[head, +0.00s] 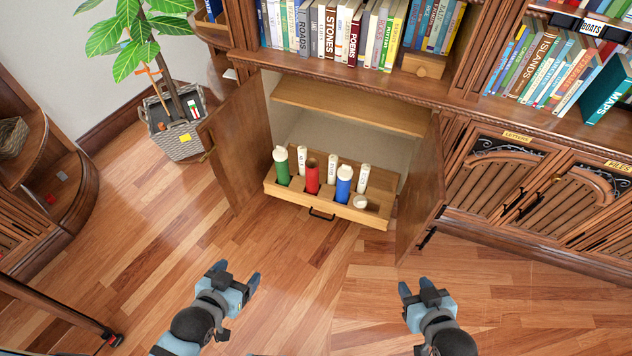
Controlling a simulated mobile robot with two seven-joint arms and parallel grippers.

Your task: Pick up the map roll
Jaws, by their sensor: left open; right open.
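Several rolls stand upright in a wooden pull-out rack (292,201) at the bottom of the open cabinet. A green roll (282,170) is at the left, a red roll (312,177) beside it, and a blue roll (343,187) further right. Thin white rolls (363,177) stand among and behind them. I cannot tell which one is the map roll. My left gripper (237,275) is open and empty, above the floor in front and left of the rack. My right gripper (420,290) is open and empty, in front and right of it.
The open left cabinet door (236,145) and right cabinet door (420,190) flank the rack. A plant in a grey basket (178,143) stands at the left. Books fill the shelves above. The wooden floor (320,285) before the rack is clear.

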